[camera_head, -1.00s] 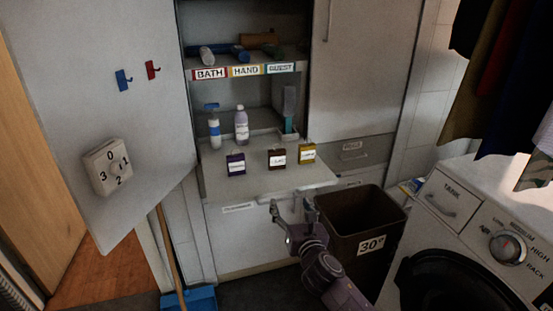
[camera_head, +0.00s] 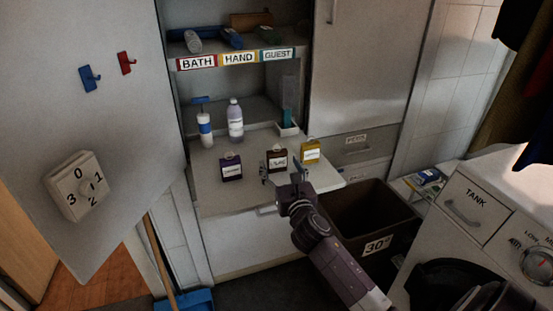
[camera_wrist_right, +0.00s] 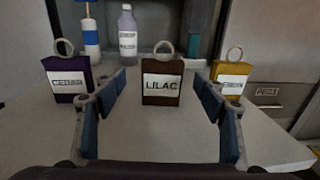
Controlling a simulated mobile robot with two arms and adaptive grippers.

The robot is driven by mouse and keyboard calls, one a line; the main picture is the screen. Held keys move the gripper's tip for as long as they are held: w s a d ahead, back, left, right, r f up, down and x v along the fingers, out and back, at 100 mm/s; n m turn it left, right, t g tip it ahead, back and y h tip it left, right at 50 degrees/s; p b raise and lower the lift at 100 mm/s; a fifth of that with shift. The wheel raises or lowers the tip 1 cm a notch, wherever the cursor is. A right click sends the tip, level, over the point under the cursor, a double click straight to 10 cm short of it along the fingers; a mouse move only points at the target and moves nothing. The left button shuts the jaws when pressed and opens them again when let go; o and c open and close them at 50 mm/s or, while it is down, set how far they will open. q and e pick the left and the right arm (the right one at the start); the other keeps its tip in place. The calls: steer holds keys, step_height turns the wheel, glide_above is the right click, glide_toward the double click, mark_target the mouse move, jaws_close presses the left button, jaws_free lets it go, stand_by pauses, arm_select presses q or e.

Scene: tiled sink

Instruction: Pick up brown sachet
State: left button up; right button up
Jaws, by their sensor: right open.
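The brown sachet (camera_head: 277,160) stands upright on the pull-out shelf between a purple and a yellow sachet. In the right wrist view the brown sachet (camera_wrist_right: 162,83) has a white label reading LILAC and a ring on top. My right gripper (camera_head: 283,173) is open just in front of it. In the right wrist view the fingers of the right gripper (camera_wrist_right: 160,95) spread on both sides, with the brown sachet centred beyond their tips and not gripped.
The purple sachet (camera_head: 231,168) stands to the left and the yellow sachet (camera_head: 310,151) close to the right. A lilac bottle (camera_head: 235,121) and a blue-white dispenser (camera_head: 205,130) stand behind. A brown bin (camera_head: 365,217) is at the lower right, below the shelf.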

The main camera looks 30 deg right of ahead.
mark_target(278, 159)
steer(key=x, duration=0.4)
steer(key=shift+w+d+f, duration=0.15)
steer(key=shift+d+f, duration=0.05)
steer(key=shift+d, duration=0.05)
steer(key=shift+w+d, duration=0.1)
steer(key=shift+w, duration=0.35)
steer(key=c, duration=1.2)
arm_select(q)
steer(key=shift+r, duration=0.15)
arm_select(e)
steer(key=shift+r, duration=0.15)
arm_select(q)
step_height(278, 159, up, 3)
steer(key=p, duration=0.3)
steer(key=shift+r, duration=0.1)
arm_select(e)
step_height(278, 159, up, 20)
steer(key=shift+f, duration=0.1)
